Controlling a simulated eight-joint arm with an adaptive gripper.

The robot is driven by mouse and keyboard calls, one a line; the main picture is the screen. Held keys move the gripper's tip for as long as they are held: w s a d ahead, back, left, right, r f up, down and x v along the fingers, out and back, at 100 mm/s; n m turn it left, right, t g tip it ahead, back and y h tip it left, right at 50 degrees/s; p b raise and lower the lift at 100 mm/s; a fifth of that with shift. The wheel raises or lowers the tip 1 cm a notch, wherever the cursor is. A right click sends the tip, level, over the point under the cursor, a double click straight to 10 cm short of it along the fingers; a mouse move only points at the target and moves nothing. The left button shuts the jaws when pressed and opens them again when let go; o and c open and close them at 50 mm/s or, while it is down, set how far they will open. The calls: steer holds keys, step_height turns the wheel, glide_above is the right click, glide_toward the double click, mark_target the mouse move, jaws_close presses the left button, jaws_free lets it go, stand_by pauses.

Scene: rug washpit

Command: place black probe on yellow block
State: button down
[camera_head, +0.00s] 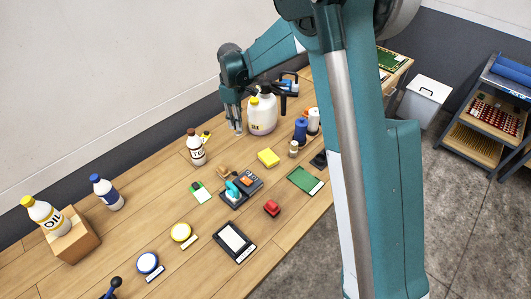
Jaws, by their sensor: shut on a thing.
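The yellow block (268,158) lies flat on the wooden table, near the middle of the view. My gripper (238,131) hangs above the table, up and to the left of the yellow block in the picture, pointing down. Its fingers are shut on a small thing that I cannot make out. I cannot pick out the black probe for certain; it may be the thing between the fingers. The gripper is apart from the yellow block.
A dark device (240,189), a green board (305,179) and a red item (271,208) lie nearer. Blue and white spools stand right of the block.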

steer(key=s+d+r+p, duration=0.1)
steer(key=s+d, duration=0.2)
steer(key=d, duration=0.3)
steer(key=s+d+r, duration=0.1)
steer(key=s+d, duration=0.2)
steer(key=d, duration=0.4)
steer(key=shift+s+p, duration=0.25)
steer(key=shift+p, duration=0.1)
steer(key=shift+f, duration=0.1)
glide_above(268, 156)
step_height(268, 156, down, 6)
steer(key=shift+f, duration=0.1)
steer(key=shift+f, duration=1.8)
steer(key=shift+f, duration=0.2)
steer(key=c, duration=2.4)
jaws_free()
steer(key=shift+o, duration=0.2)
